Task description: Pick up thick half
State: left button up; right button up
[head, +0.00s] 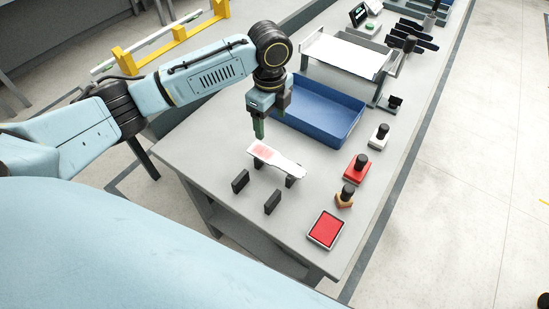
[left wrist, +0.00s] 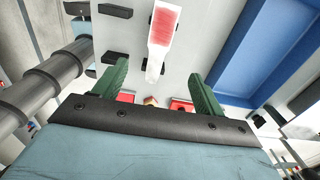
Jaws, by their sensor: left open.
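A flat white piece with a red patch on its broad end (head: 283,163) lies across low black supports near the table's front; it appears to be the thick half. In the left wrist view the piece (left wrist: 158,50) shows beyond and between the fingers, its narrower end towards me. My left gripper (head: 259,130) points down above the table, just behind the red-patched end. Its green fingers (left wrist: 158,72) are apart with nothing between them, and the piece is not held. My right gripper does not show.
Two black blocks (head: 240,181) stand in front of the piece. A blue bin (head: 318,113) lies close behind the gripper. Stamps (head: 357,168) and a red pad (head: 325,229) line the right edge. A white tray (head: 345,54) stands farther back.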

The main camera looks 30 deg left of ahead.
aim_at(272, 156)
pick_arm(q)
notch_tip(272, 156, down, 13)
jog(key=shift+d, duration=0.1)
jog(key=c, duration=1.2)
jog(key=shift+o, duration=0.2)
jog(key=shift+r, duration=0.1)
